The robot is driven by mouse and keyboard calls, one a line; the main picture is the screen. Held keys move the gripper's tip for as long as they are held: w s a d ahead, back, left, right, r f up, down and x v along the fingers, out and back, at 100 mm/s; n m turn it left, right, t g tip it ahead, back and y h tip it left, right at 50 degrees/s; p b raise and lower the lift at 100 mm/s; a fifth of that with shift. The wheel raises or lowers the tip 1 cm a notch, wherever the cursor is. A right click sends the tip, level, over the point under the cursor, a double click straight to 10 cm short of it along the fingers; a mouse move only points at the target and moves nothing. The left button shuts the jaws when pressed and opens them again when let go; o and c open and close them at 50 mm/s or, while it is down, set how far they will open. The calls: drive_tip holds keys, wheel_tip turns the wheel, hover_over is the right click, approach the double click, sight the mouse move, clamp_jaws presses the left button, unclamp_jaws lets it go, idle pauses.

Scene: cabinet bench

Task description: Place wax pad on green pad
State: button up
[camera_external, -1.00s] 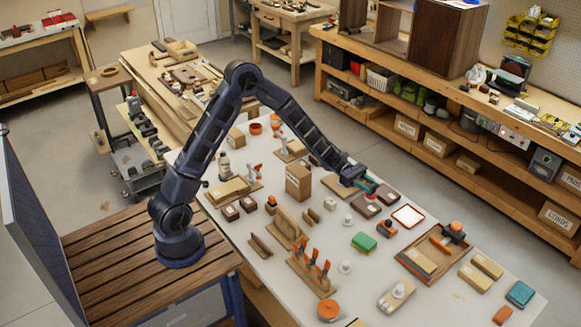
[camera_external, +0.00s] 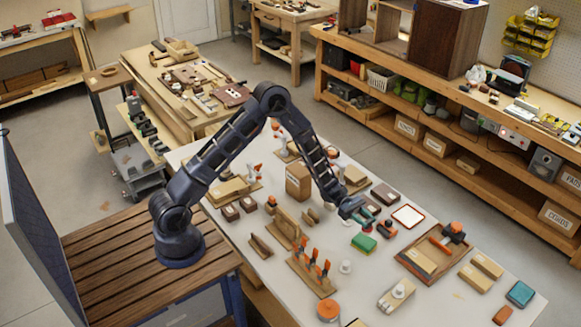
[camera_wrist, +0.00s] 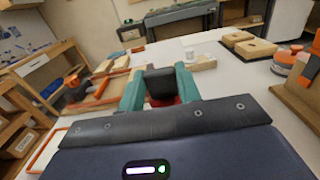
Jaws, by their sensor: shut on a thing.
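The green pad (camera_external: 364,243) is a green block with a yellow lower layer. It lies on the white table in the external view. My gripper (camera_external: 357,212) is just behind it in that picture, apart from it and pointing down. In the wrist view, the teal fingers of my gripper (camera_wrist: 161,92) are closed on a small dark block, apparently the wax pad (camera_wrist: 160,82), with some red showing beneath it. The held block is too small to make out in the external view. I cannot pick out the green pad in the wrist view.
A red-rimmed white tray (camera_external: 408,216) and dark flat boxes (camera_external: 385,194) lie beyond my gripper. A wooden tray (camera_external: 432,255) stands to the right. A clamp rack (camera_external: 312,272) and a tall cardboard box (camera_external: 298,182) stand to the left.

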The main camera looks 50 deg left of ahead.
drive_tip(key=shift+f, duration=2.4)
drive_tip(key=shift+f, duration=0.15)
drive_tip(key=o, duration=1)
drive_tip(key=shift+c, duration=0.2)
